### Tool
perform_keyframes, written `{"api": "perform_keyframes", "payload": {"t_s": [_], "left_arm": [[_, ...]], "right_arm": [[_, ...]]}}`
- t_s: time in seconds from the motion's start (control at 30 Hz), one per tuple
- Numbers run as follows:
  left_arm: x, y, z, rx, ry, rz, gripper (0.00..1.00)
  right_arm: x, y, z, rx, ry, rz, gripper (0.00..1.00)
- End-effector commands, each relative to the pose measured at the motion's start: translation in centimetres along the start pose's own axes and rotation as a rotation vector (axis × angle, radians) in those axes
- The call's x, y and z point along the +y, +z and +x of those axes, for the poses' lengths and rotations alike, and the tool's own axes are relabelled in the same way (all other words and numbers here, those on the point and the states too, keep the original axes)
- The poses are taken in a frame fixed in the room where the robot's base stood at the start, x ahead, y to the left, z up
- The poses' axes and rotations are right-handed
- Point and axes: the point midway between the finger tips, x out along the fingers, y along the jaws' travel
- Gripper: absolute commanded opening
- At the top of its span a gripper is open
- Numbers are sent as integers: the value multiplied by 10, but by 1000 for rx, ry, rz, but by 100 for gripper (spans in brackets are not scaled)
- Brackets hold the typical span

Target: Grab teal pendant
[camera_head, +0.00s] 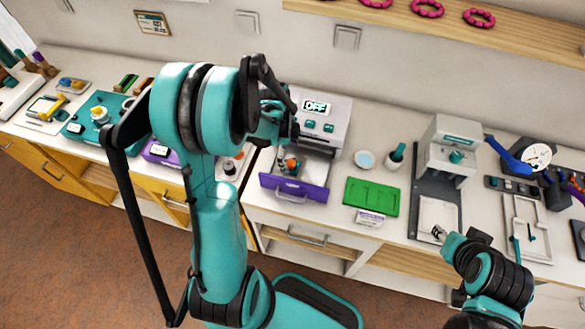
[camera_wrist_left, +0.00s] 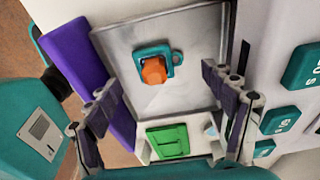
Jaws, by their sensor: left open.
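The teal pendant (camera_wrist_left: 152,52) lies on the grey floor of an open drawer, with an orange piece (camera_wrist_left: 154,71) on it. In the head view the pendant is small, and the orange piece (camera_head: 291,166) shows best. My left gripper (camera_wrist_left: 160,78) is open and empty, with its fingers spread to either side below the pendant in the wrist view. In the head view my left gripper (camera_head: 291,122) hangs over the drawer, in front of the machine. My right gripper (camera_head: 437,234) is at the lower right by a white plate; its jaws are too small to read.
The drawer's purple front (camera_head: 293,189) sticks out of a grey machine (camera_head: 322,112) whose display reads OFF. A green board (camera_head: 371,196) lies to its right, with a small bowl (camera_head: 365,159) behind. A press (camera_head: 446,150) stands further right.

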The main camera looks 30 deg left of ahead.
Motion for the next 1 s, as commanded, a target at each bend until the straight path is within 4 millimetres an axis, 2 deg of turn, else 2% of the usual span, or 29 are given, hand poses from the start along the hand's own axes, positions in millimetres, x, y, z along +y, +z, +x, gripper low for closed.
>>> {"api": "perform_keyframes", "payload": {"t_s": [0.03,0.17,0.4,0.43,0.6,0.63,1.0], "left_arm": [[0,1,12,0,0,0,83],[0,1,31,0,-1,0,83],[0,1,33,0,-1,-1,83],[0,1,33,0,-1,-1,80],[0,1,33,0,-1,-1,35],[0,1,33,0,-1,-1,30],[0,0,31,0,-1,-1,30]], "right_arm": [[0,5,6,0,0,0,40],[0,9,12,0,0,0,40],[0,8,11,0,0,0,40],[0,8,11,0,0,0,40],[0,8,11,0,0,0,40],[0,8,11,0,0,0,40],[0,8,11,0,0,0,40]]}}
